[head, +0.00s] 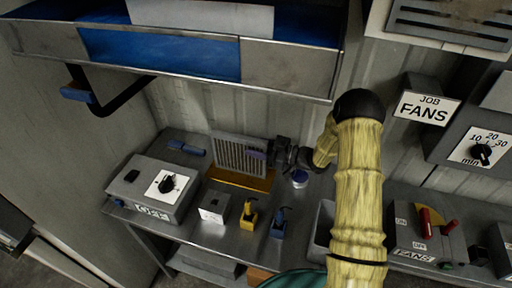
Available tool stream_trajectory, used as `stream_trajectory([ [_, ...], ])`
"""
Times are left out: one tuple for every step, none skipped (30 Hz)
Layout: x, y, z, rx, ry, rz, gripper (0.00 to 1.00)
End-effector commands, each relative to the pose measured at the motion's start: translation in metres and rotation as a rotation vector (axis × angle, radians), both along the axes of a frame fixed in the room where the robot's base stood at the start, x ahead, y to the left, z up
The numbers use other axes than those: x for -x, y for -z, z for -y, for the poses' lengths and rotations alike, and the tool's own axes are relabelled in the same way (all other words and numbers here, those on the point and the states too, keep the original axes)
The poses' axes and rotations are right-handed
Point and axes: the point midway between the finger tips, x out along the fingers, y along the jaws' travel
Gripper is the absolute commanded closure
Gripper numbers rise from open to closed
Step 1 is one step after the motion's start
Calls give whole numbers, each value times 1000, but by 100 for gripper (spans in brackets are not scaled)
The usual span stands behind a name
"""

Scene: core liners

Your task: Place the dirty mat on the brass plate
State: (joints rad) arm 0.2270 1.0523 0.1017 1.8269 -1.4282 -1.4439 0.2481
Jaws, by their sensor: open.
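A brass-yellow plate (240,179) lies on the metal bench, with its back part hidden by a grey ribbed panel (236,154). The panel stands upright or tilted at the plate's rear edge. I cannot tell whether this panel is the dirty mat, and no other thing is clearly a mat. My gripper (264,154) is open at the panel's right side. A small purple-grey patch shows there, and I cannot tell whether it is a fingertip or a separate thing. Whether the gripper touches the panel is unclear.
A grey box with a dial marked OFF (156,187) stands left. A small labelled box (213,206), a yellow holder (249,215) and a blue holder (279,222) stand in front. A shelf (285,68) overhangs the bench.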

Motion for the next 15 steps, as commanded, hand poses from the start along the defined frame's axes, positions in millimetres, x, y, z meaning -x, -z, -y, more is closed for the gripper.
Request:
stream_trajectory([
  [1,2,7,1,4,0,56],
  [3,2,11,1,3,0,56],
  [5,3,17,2,4,-2,56],
  [7,3,22,2,6,-2,56],
  [9,3,27,1,6,-3,56],
  [11,3,35,2,5,-2,56],
  [13,3,41,2,6,-1,56],
  [15,3,46,2,6,-1,56],
  [18,3,54,2,5,-1,56],
  [20,3,59,2,6,-2,56],
  [23,3,65,1,5,-1,56],
  [25,3,73,2,6,-2,56],
  [27,4,78,2,7,-2,56],
  [29,3,84,2,5,-2,56],
  [32,3,90,1,5,0,56],
])
